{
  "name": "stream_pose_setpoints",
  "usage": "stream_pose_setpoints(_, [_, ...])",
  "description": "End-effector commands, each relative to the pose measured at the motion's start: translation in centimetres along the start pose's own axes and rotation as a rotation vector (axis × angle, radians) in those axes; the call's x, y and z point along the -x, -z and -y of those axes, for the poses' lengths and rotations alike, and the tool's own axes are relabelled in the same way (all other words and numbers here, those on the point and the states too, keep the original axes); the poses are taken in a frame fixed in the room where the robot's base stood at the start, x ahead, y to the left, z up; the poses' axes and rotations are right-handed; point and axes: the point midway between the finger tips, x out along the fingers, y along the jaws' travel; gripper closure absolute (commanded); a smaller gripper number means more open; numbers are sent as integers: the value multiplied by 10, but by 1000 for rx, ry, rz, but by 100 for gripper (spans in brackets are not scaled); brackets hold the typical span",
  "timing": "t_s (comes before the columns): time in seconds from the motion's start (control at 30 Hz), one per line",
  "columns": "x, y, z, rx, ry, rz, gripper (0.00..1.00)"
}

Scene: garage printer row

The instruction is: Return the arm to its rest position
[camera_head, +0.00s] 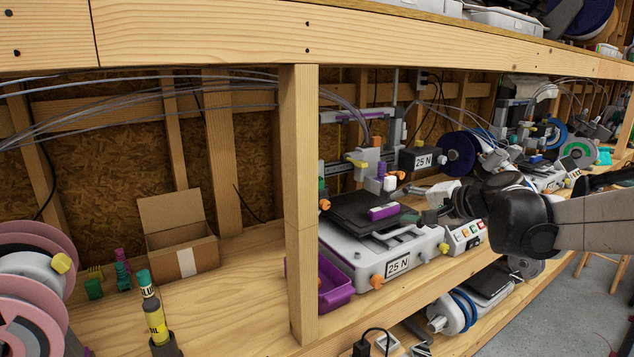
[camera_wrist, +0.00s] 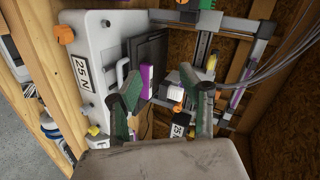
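My arm reaches in from the right in the head view, and its dark wrist hangs in front of the printer row. My gripper (camera_wrist: 168,92) shows two green-grey fingers spread apart in the wrist view, with nothing held between them. In the head view its fingers are small and partly hidden against the printer behind. The 25 N printer (camera_head: 365,248) stands just left of my gripper. A purple block (camera_head: 383,212) lies on its dark bed (camera_head: 352,208); the block (camera_wrist: 147,82) also shows beyond the fingers in the wrist view, apart from them.
A wooden post (camera_head: 300,200) and an upper shelf beam (camera_head: 190,30) border the printer bay. A purple bin (camera_head: 336,290) sits beside the printer. An open cardboard box (camera_head: 183,250), a glue bottle (camera_head: 154,315) and spools stand left. Floor (camera_head: 570,310) is clear at lower right.

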Motion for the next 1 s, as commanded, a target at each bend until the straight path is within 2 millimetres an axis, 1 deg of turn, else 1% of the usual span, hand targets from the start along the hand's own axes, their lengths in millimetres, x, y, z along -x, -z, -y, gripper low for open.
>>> stream_pose_setpoints(0.03, [8, -18, -1, 36, -33, 7, 61])
stream_pose_setpoints(0.1, [18, -39, -5, 89, -82, 15, 61])
stream_pose_setpoints(0.27, [45, -85, -20, 213, -191, 32, 61])
stream_pose_setpoints(0.4, [70, -122, -37, 324, -285, 46, 61])
stream_pose_setpoints(0.5, [88, -146, -52, 405, -350, 55, 61])
stream_pose_setpoints(0.67, [119, -180, -79, 537, -452, 68, 61])
stream_pose_setpoints(0.8, [146, -205, -106, 654, -539, 77, 61])
stream_pose_setpoints(0.9, [164, -220, -126, 737, -597, 83, 61])
stream_pose_setpoints(1.0, [178, -231, -143, 807, -647, 86, 61])
